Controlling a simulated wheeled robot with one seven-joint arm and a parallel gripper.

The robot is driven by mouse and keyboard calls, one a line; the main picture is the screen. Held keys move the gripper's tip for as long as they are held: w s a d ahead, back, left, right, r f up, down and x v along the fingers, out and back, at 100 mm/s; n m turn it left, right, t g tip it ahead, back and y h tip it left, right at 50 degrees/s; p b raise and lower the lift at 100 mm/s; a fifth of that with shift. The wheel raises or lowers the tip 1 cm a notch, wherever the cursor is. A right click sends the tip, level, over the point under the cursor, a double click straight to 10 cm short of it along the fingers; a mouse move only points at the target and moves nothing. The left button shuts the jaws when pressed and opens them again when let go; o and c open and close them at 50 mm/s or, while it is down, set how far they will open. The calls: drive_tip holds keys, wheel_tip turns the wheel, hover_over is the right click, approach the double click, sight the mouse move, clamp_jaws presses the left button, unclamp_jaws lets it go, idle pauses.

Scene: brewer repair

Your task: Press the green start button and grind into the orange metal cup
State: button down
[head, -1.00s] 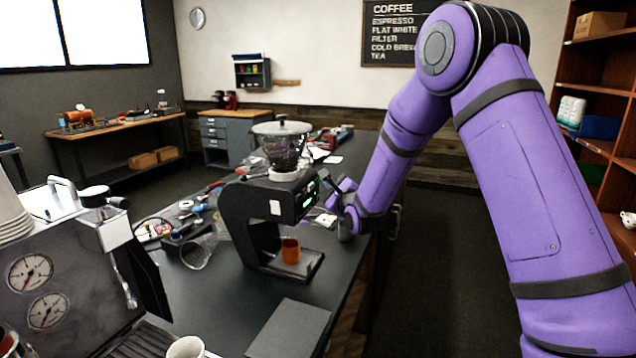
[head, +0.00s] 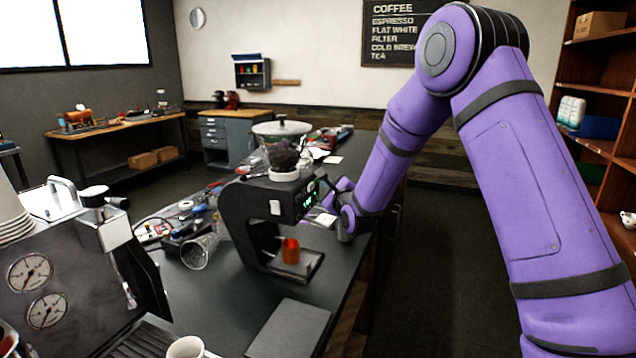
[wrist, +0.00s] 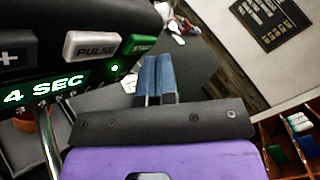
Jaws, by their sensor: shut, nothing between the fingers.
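The grinder (head: 258,205) is black, with a clear bean hopper on top, and stands on the dark counter. The orange metal cup (head: 290,251) stands under its spout; part of it also shows at the lower left of the wrist view (wrist: 27,122). In the wrist view the green start button (wrist: 140,44) is on the panel beside the PULSE button (wrist: 92,45), with a lit green dot below it. The display (wrist: 47,89) reads 4 SEC. My gripper (wrist: 158,62) is shut and empty, just right of the start button; I cannot tell whether it touches.
An espresso machine (head: 75,270) stands at the front left, with a white cup (head: 186,347) nearby. A clear tumbler (head: 199,252) lies on its side left of the grinder. A flat grey mat (head: 289,328) lies in front. Tools clutter the counter behind.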

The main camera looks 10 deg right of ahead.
drive_tip(key=shift+w+a, duration=0.2)
drive_tip(key=shift+a, duration=0.15)
idle(0.8)
drive_tip(key=shift+s+d, duration=0.1)
drive_tip(key=shift+d, duration=0.05)
drive_tip(key=shift+s+d, duration=0.35)
drive_tip(key=shift+d, duration=0.15)
drive_tip(key=shift+s+d, duration=0.7)
drive_tip(key=shift+d, duration=0.35)
drive_tip(key=shift+s+d, duration=0.7)
drive_tip(key=shift+d, duration=0.3)
